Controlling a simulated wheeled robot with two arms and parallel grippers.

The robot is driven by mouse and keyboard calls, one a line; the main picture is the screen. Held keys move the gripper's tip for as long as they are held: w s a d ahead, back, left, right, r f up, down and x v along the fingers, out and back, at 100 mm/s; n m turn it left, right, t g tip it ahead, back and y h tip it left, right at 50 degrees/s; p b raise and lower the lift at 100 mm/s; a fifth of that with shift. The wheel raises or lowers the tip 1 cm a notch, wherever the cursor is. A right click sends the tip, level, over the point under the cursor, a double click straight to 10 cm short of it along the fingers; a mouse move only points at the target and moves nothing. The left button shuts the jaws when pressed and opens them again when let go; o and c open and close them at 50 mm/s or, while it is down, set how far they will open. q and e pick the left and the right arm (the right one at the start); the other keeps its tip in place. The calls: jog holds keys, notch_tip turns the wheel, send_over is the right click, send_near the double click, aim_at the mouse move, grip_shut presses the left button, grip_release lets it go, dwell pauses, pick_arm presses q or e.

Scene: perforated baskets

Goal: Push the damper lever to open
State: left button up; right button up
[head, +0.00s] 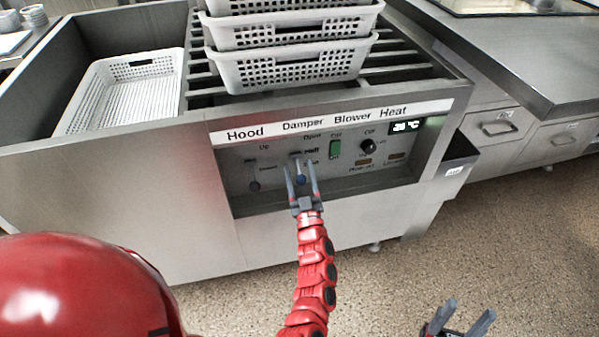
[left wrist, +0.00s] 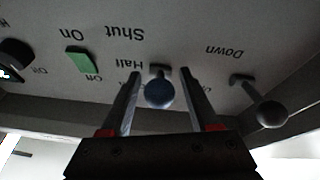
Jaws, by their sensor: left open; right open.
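The damper lever has a dark blue round knob (head: 301,180) under the "Damper" label on the front control panel (head: 232,163). My left gripper (head: 301,167) is open, with one finger on each side of this knob. In the left wrist view, the picture is upside down and the knob (left wrist: 160,94) sits between the two open fingers (left wrist: 161,73), with a gap on both sides. The labels "Half" and "Shut" are beside it; the lever's exact setting is hard to tell. My right gripper (head: 461,318) is open and empty at the bottom right, over the floor.
The hood lever (head: 254,185) stands left of the damper lever and also shows in the left wrist view (left wrist: 268,112). A green blower switch (head: 335,149) and a black heat knob (head: 368,146) are to the right. Stacked white baskets (head: 290,72) stand above the panel.

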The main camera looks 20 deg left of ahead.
pick_arm(q)
grip_shut()
dwell(1.4)
